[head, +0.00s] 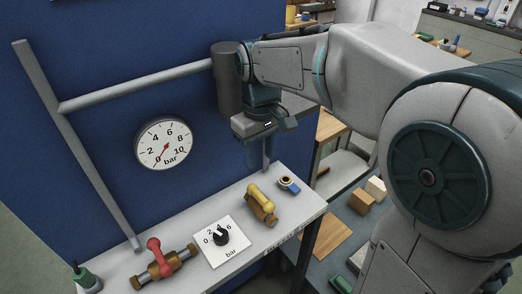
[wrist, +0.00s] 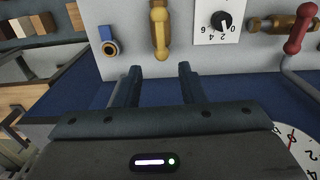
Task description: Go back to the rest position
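My gripper (head: 258,150) points down in front of the blue panel, above the back right part of the grey shelf. In the wrist view my gripper (wrist: 159,72) has its two fingers apart with nothing between them. A yellow-handled valve (head: 262,203) and a small fitting with a blue body (head: 288,185) are on the shelf near the gripper, apart from it. They also show beyond the fingertips in the wrist view, the yellow valve (wrist: 160,28) and the blue fitting (wrist: 108,44).
A round bar gauge (head: 164,143) and a grey pipe (head: 135,84) are on the blue panel. The shelf (head: 190,275) also bears a black knob (head: 220,236) on a white dial plate and a red-handled valve (head: 160,258). Wooden blocks (head: 361,201) lie at lower right.

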